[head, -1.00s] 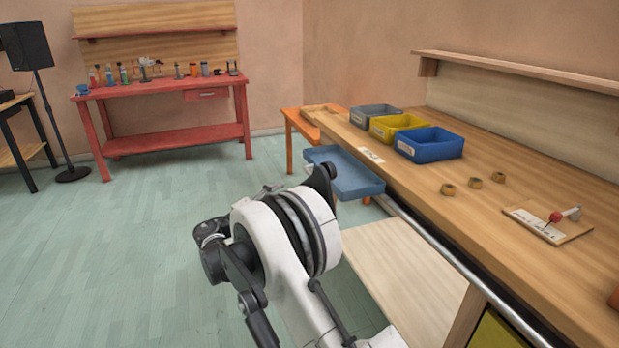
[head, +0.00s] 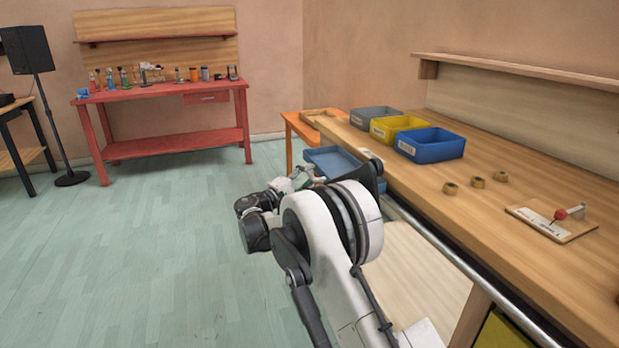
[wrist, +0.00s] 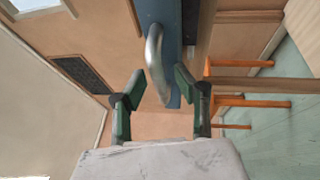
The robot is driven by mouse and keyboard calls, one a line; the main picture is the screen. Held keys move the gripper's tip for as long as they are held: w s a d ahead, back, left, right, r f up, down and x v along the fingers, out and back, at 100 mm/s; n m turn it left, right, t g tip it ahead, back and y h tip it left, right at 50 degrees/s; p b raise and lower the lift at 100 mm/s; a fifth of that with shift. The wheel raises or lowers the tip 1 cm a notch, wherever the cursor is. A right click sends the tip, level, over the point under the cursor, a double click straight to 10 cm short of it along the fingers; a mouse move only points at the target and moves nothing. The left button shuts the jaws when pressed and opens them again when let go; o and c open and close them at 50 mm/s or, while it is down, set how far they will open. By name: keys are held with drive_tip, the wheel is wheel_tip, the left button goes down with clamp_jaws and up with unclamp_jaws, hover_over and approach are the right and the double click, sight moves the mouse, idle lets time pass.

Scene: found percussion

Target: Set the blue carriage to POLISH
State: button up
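The blue carriage (head: 330,160) looks like a shallow blue tray at the front edge of the wooden bench; my arm partly covers it in the head view. In the wrist view it shows as a blue face (wrist: 163,14) with a curved silver handle (wrist: 153,50). My gripper (wrist: 155,98) is open. Its two dark green fingers stand apart, with the handle's end between them in the picture; I cannot tell whether they touch it. A pale label (head: 371,157) lies on the bench edge near the carriage, partly hidden by my arm. No POLISH marking is readable.
The bench (head: 415,185) holds grey (head: 376,116), yellow (head: 394,130) and blue (head: 432,148) bins, three brass rings and a board (head: 552,222) with a red-tipped lever. A metal rail (head: 440,248) runs along its front.

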drive_tip(key=shift+w+d, duration=0.1)
drive_tip(key=shift+w, duration=0.05)
clamp_jaws()
idle(0.4)
